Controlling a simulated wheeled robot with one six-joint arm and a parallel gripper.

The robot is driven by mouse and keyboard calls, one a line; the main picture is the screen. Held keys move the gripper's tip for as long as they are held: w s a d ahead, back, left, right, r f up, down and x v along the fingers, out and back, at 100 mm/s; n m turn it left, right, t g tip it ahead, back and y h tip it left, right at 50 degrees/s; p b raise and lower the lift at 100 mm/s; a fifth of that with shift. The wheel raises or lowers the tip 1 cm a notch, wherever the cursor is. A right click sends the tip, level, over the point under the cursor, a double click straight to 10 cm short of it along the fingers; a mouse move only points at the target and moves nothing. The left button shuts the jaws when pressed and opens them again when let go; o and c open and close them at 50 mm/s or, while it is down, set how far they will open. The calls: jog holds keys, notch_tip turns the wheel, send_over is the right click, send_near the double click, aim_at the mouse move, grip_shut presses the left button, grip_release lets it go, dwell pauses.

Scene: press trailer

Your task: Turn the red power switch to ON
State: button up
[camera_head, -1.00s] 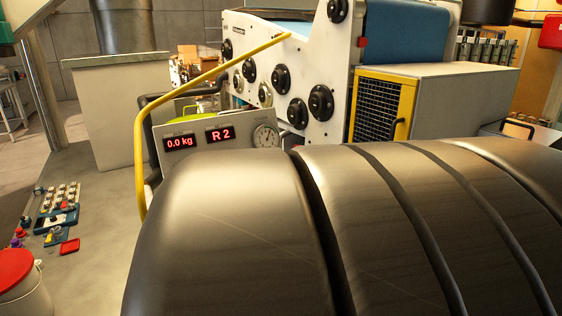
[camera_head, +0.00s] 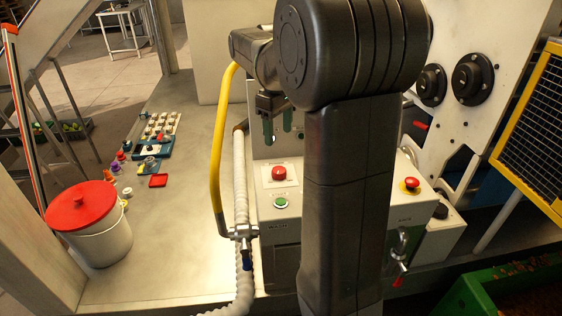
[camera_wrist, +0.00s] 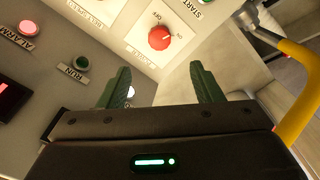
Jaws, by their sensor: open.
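The red power switch (camera_wrist: 159,37) is a round knob on a white plate marked OFF and ON, near the top of the wrist view. I cannot tell clearly which mark it points to. In the head view the red switch (camera_head: 279,173) sits on the sloped front of the grey panel, above a green START button (camera_head: 281,202). My gripper (camera_wrist: 162,85) is open and empty, its two green fingers apart and short of the knob in the picture. In the head view my gripper (camera_head: 278,128) hangs above and behind the switch, apart from it.
A yellow tube (camera_head: 217,150) and white corrugated hose (camera_head: 241,180) run left of the switch. A red emergency button (camera_head: 410,184) is on the right. A white bucket (camera_head: 95,240) with red lid stands left.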

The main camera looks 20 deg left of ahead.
aim_at(279, 170)
notch_tip(279, 170, down, 12)
jog(key=shift+r+p, duration=0.1)
jog(key=shift+p, duration=0.45)
